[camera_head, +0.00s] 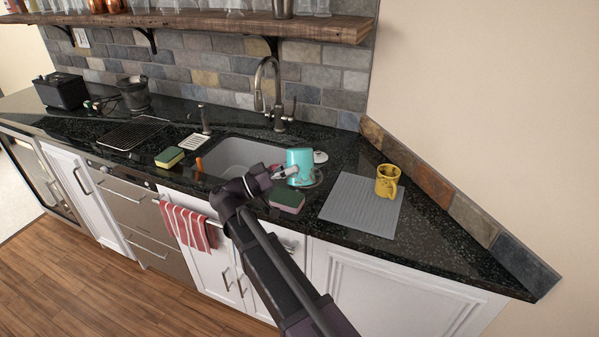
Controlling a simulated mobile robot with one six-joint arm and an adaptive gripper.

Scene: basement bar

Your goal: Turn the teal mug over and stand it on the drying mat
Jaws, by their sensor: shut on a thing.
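The teal mug (300,160) is at the right end of the sink, in front of the basin's right edge. My gripper (287,172) reaches it from the lower left and is shut on it at its lower left side. I cannot tell clearly which way its mouth faces, or whether it touches the counter. The grey ribbed drying mat (350,209) lies on the counter to the right of the mug. A yellow mug (387,182) stands near the mat's right edge; the rest of the mat is bare.
A green and pink sponge (287,201) lies on the counter just below the teal mug. The sink (235,155) and faucet (270,95) are behind and left. A round metal piece (316,181) shows beside the mug. The wall (500,110) bounds the counter at right.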

